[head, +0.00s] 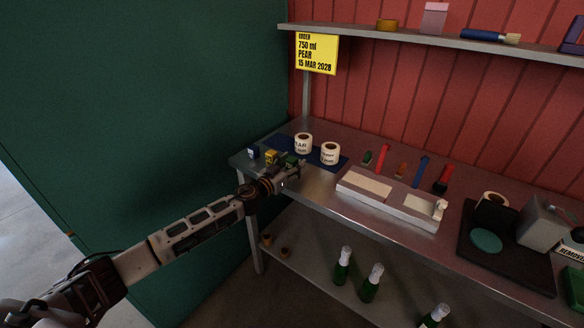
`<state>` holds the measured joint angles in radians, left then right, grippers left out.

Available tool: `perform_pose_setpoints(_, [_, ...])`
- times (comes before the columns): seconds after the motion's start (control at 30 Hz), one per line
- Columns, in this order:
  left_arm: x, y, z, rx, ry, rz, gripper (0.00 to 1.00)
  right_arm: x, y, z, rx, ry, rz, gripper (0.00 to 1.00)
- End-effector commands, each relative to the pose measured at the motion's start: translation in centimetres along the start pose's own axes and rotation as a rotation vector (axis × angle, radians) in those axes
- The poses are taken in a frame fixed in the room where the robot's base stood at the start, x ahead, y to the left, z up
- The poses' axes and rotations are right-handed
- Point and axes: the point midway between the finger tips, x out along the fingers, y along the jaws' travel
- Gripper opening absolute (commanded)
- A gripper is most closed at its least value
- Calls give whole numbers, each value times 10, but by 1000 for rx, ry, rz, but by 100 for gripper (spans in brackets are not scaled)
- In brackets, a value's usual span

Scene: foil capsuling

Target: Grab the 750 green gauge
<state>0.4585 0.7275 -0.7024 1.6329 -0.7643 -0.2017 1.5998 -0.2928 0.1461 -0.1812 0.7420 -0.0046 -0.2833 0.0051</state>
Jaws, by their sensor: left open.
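A small green block (289,160), which looks like the green gauge, is at the front of the dark blue mat (316,144) on the left end of the metal bench. It is partly hidden by my left gripper, and its marking is too small to read. A yellow block (271,156) and a dark blue block (253,151) are in line to its left. My left gripper (292,175) is open, close in front of the green block at the bench's front edge. I cannot tell whether they touch. My right gripper is not in view.
Two label rolls (303,142) (330,152) stand on the mat behind the blocks. A pale fixture (390,200) and several small coloured tools lie to the right. A yellow order sign (317,54) hangs from the upper shelf. Green bottles (371,285) stand on the lower shelf.

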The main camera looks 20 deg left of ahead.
Motion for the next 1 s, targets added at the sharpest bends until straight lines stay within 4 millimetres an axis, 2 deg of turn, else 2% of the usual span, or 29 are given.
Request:
perform_pose_setpoints(0.17, [0,0,0,0,0,0,57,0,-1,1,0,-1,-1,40])
perform_pose_setpoints(0.2, [0,0,0,0,0,0,55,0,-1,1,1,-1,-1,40])
perform_pose_setpoints(0.57, [0,0,0,0,0,0,8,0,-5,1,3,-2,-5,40])
perform_pose_setpoints(1.0, [0,0,-6,1,1,0,7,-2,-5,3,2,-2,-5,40])
